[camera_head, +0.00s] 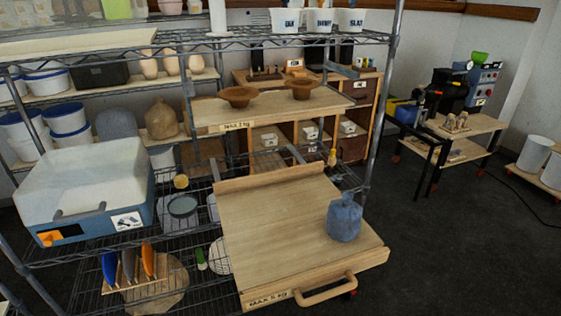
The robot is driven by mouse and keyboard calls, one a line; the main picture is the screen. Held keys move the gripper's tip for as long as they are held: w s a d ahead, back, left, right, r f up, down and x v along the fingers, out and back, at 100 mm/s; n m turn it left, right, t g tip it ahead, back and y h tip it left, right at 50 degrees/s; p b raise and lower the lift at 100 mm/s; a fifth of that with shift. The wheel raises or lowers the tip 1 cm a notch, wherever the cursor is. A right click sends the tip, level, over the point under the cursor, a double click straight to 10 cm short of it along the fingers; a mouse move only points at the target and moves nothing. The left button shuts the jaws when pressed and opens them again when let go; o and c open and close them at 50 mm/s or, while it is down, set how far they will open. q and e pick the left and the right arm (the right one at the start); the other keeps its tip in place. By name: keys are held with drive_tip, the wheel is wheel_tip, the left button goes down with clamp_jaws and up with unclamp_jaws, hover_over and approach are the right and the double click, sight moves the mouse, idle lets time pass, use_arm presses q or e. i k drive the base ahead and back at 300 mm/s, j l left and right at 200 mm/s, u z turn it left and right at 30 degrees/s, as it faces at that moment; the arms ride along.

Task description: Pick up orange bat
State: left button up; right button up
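An orange flat disc-like piece (148,260), which looks like the orange bat, stands on edge in a small wooden rack (133,285) at the lower left. It is the rightmost piece in the rack. A grey-brown piece (129,264) and a blue piece (109,269) stand beside it to the left. Neither of my grippers is in view.
A wooden pull-out board (270,225) with a front handle (325,290) juts out to the right of the rack, carrying a blue bag-like jar (344,218). A white-and-blue box (88,185) sits above the rack.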

sight(146, 250)
drive_tip(key=u, duration=1.35)
